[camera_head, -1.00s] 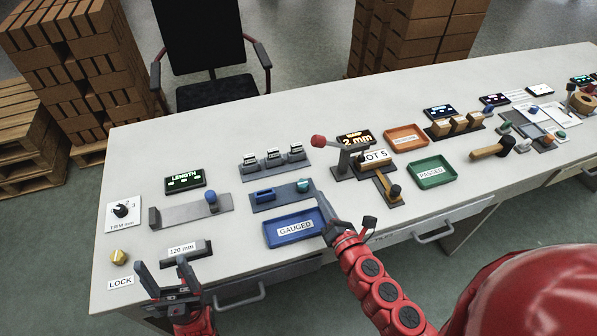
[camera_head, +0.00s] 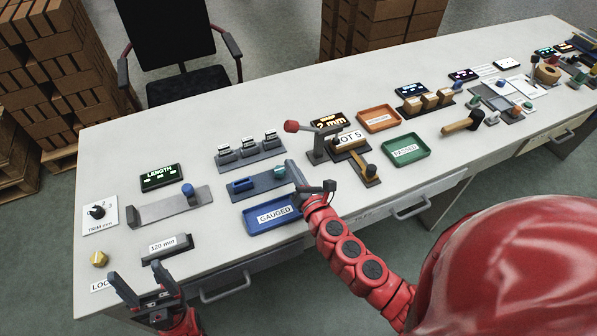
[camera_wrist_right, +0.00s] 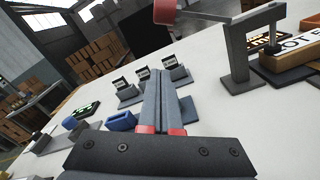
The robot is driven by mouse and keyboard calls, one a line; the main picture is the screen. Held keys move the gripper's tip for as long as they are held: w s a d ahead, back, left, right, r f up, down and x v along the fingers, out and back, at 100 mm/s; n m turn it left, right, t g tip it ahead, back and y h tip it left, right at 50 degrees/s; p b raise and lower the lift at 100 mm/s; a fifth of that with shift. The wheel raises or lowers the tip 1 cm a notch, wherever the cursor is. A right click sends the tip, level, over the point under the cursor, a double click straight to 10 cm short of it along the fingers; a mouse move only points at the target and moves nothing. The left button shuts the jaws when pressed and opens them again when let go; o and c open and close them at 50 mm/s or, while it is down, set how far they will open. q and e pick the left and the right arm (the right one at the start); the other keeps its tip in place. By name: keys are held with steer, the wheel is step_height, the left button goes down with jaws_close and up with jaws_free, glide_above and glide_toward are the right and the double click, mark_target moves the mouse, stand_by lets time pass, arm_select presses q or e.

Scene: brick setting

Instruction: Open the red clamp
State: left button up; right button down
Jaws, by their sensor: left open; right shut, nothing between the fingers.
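The red clamp has a red ball knob (camera_head: 291,127) on a grey lever arm above a grey post (camera_head: 317,150). In the right wrist view the red knob (camera_wrist_right: 165,11) is at the top, with the grey post (camera_wrist_right: 236,62) to its right. My right gripper (camera_head: 290,167) is shut and empty, in front of and below the knob, apart from it. Its fingers (camera_wrist_right: 163,95) point toward the back of the table in the right wrist view. My left gripper (camera_head: 142,284) is open and empty at the table's front left edge.
A blue GAUGED tray (camera_head: 250,222) lies under my right arm. A slide fixture with a teal knob (camera_head: 279,171) is close to the right gripper. Several grey labelled blocks (camera_head: 247,148) stand behind. Orange (camera_head: 363,127) and green trays (camera_head: 391,159) lie to the right.

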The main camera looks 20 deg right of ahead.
mark_target(303, 128)
steer(key=w+d+r+p, duration=0.2)
steer(key=w+r+p, duration=0.1)
steer(key=w, duration=0.2)
steer(key=shift+w+r, duration=0.15)
steer(key=shift+w, duration=0.2)
steer(key=shift+r, duration=0.1)
steer(key=shift+r+m, duration=0.25)
steer(key=shift+m, duration=0.15)
